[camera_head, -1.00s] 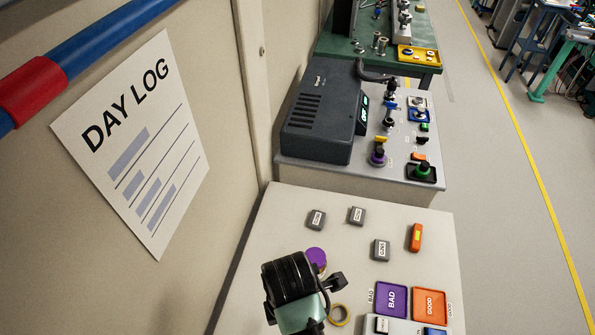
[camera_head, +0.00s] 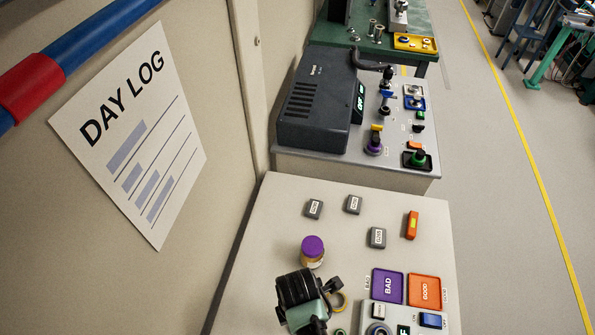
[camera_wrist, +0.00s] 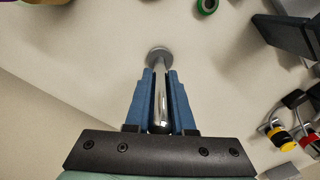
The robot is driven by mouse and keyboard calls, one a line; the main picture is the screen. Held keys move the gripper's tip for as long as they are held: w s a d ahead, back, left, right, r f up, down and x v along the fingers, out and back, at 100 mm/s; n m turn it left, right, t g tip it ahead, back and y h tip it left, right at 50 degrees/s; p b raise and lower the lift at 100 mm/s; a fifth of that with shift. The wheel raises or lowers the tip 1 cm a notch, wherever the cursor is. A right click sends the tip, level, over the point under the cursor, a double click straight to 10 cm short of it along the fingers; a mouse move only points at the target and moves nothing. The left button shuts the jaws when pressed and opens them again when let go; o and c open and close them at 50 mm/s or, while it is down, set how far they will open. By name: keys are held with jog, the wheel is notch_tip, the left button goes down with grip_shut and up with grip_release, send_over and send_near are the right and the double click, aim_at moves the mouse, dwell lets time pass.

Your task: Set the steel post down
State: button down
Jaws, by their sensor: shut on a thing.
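The steel post (camera_wrist: 161,88) is a shiny slim rod with a grey round foot (camera_wrist: 159,54) at its far end. In the wrist view my gripper (camera_wrist: 160,76) has its two blue fingers shut on the rod, and the foot sticks out beyond the fingertips. A pale surface lies behind the foot; I cannot tell if the foot touches it. In the head view my dark wrist hides the post, above the near part of the pale bench (camera_head: 265,235).
A jar with a purple lid (camera_head: 312,247) stands close to my wrist, with a yellow ring (camera_head: 339,301) to its right. Purple BAD (camera_head: 388,287) and orange GOOD (camera_head: 424,292) trays lie farther right. Several grey blocks (camera_head: 353,204) lie farther back. Bare bench shows left of the jar.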

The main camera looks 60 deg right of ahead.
jog(key=shift+f, duration=0.1)
jog(key=c, duration=0.8)
grip_release()
jog(key=shift+o, duration=0.2)
notch_tip(320, 180, up, 12)
jog(key=shift+r, duration=0.15)
